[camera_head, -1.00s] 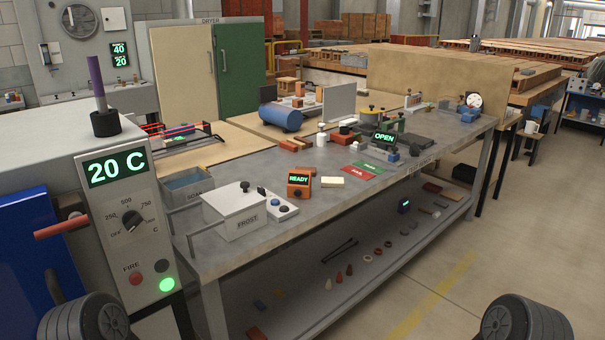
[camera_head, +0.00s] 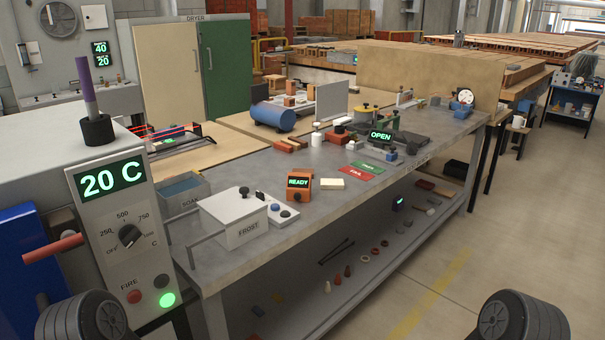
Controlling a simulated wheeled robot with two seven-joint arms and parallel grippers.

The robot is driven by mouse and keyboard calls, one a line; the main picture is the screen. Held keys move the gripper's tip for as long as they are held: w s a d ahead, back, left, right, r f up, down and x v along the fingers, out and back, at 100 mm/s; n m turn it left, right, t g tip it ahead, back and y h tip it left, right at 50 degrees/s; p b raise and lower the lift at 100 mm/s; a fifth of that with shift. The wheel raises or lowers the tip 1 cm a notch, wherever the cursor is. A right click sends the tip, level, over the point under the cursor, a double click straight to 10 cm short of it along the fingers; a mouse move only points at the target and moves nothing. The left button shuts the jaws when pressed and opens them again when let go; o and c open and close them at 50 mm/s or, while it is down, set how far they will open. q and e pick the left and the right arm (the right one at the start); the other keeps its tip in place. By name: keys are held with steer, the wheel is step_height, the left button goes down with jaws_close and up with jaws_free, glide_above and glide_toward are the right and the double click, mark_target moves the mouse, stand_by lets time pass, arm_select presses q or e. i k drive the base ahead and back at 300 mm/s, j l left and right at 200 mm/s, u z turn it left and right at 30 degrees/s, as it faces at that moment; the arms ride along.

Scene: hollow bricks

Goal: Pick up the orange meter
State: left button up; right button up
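The orange meter (camera_head: 298,187) is a small boxy device with a lit green "READY" display. It stands on the grey workbench (camera_head: 335,205), right of the white FROST box (camera_head: 232,216) and its small button panel (camera_head: 283,213). A cream block (camera_head: 332,184) lies just right of it, and nothing touches it from above. Only dark rounded parts of my arms show at the lower left and lower right edges. Neither gripper's fingers are in view.
A furnace with a "20 C" display (camera_head: 112,180) stands at the left. A SOAK tub (camera_head: 184,190) is behind the FROST box. Green and red cards (camera_head: 362,172) lie farther along the bench. A lower shelf (camera_head: 330,285) holds small parts. Open floor (camera_head: 480,250) lies to the right.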

mark_target(300, 183)
steer(key=i+l+z, duration=0.25)
steer(key=i+z, duration=0.7)
steer(key=i, duration=0.2)
